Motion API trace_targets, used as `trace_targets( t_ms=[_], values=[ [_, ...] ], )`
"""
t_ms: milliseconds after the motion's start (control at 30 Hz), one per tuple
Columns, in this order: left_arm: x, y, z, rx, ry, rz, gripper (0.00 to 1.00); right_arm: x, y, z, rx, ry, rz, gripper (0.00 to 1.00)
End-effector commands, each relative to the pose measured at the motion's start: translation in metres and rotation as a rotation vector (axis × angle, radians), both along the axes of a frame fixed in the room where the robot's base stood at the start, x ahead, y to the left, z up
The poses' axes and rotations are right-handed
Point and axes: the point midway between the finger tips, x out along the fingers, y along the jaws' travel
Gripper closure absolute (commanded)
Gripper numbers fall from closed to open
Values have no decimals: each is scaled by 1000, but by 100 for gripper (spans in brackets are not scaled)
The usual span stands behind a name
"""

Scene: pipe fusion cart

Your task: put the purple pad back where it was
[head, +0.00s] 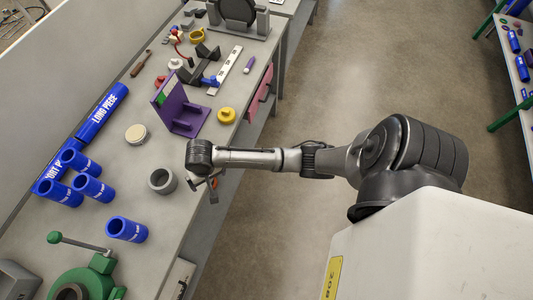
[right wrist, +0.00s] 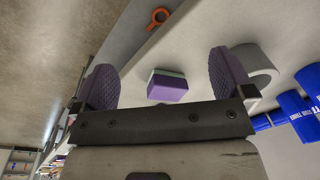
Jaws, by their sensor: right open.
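The purple pad (right wrist: 167,88) is a small block with a pale grey-green layer on one side. In the right wrist view it shows between the two spread fingers of my right gripper (right wrist: 165,78), apart from both. In the head view my right gripper (head: 205,182) is over the bench near its front edge, just right of the grey ring. I cannot make out the pad there; the gripper and arm likely cover it. My left gripper is in neither view.
The grey ring (head: 162,181) is close beside the right gripper. A purple stand (head: 185,118), a yellow knob (head: 227,115) and several blue pipes (head: 126,229) are on the bench (head: 150,245).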

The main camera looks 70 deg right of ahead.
Motion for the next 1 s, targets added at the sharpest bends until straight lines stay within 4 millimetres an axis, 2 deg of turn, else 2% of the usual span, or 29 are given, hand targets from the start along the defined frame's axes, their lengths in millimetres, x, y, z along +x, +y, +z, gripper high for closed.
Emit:
trace_targets(
  t_ms=[33,200,300,433,533,667,1000],
  values=[
    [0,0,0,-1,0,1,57,-29,16,-8,11,-20,101,1],
    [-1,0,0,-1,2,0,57,-106,43,-8,-10,-119,414,1],
    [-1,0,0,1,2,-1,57,-144,48,2,-43,-166,550,1],
    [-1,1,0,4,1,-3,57,-182,47,17,-97,-205,679,1],
    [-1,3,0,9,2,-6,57,-202,44,27,-135,-221,747,1],
    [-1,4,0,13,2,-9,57,-217,40,36,-168,-228,799,1],
    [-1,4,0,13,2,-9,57,-222,39,40,-184,-230,822,1]
  ],
)
